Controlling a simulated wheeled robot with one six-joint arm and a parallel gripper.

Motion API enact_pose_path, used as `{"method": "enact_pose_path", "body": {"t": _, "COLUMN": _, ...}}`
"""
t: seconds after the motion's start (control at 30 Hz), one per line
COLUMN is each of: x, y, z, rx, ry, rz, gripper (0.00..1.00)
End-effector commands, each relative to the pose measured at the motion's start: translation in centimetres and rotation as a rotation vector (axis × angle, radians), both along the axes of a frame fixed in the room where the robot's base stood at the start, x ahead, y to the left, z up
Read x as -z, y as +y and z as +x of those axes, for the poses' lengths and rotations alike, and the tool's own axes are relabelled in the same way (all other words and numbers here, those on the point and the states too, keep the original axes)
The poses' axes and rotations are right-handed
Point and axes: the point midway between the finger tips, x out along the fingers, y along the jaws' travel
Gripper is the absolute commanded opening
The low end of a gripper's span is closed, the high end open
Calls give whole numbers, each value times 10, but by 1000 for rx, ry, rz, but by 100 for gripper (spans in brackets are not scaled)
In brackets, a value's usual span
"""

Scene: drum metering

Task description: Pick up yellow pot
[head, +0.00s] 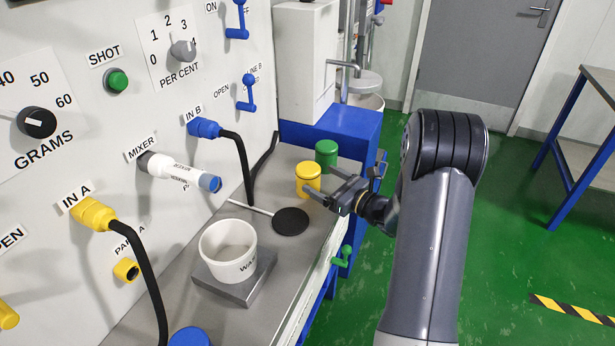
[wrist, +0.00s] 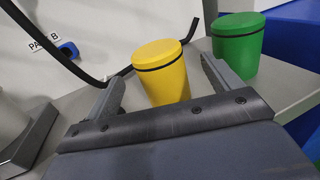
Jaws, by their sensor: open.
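The yellow pot (head: 308,180) is a short cylinder with a yellow lid and a dark band below the lid. It stands upright on the grey bench, in front of a green pot (head: 327,154). My gripper (head: 325,192) is open and reaches in from the right, close to the yellow pot. In the wrist view the yellow pot (wrist: 163,75) shows ahead of and between the two fingers of my gripper (wrist: 165,85), nearer the left one. The green pot (wrist: 238,45) is beyond the right finger. I cannot tell whether a finger touches the yellow pot.
A white waste tub (head: 228,250) stands on a grey plate (head: 237,286) on the bench. A black disc with a rod (head: 290,221) lies behind it. Black hoses hang from the panel at left.

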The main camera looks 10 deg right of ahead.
Motion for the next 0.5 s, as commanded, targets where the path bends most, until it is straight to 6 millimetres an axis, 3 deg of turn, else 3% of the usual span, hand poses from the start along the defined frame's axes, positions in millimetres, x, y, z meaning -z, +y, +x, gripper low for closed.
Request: {"method": "enact_pose_path", "body": {"t": 0.5, "x": 7, "y": 39, "z": 46, "rx": -1, "ry": -1, "rz": 1, "gripper": 86}}
